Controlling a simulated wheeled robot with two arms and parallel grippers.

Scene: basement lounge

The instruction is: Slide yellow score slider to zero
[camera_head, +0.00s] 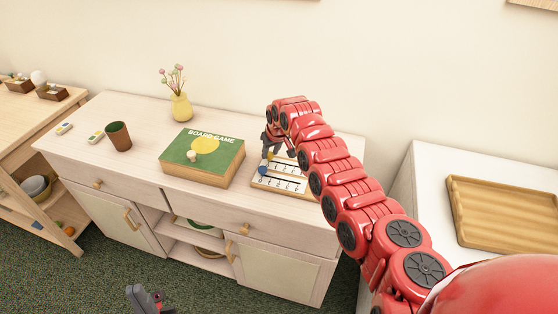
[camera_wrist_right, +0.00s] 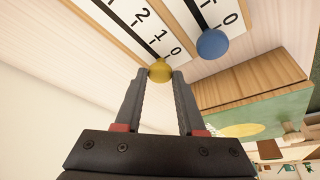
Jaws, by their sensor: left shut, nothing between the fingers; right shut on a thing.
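The score board (camera_head: 290,180) lies on the cabinet top, with two white number strips. In the right wrist view the yellow slider (camera_wrist_right: 160,72) is a round knob at the 0 end of its strip, close by the 0 mark. My right gripper (camera_wrist_right: 160,76) is shut on it, one fingertip at each side. In the head view the right gripper (camera_head: 270,150) is over the board's left end and mostly hides the yellow slider. The blue slider (camera_wrist_right: 212,43) sits near the 0 of the other strip. My left gripper (camera_head: 146,297) is shut and empty, low in front of the cabinet.
A green board game box (camera_head: 203,157) stands just left of the score board. A dark cup (camera_head: 118,136) and a yellow vase (camera_head: 181,107) are further left and back. A wooden tray (camera_head: 505,220) lies on the white unit at right.

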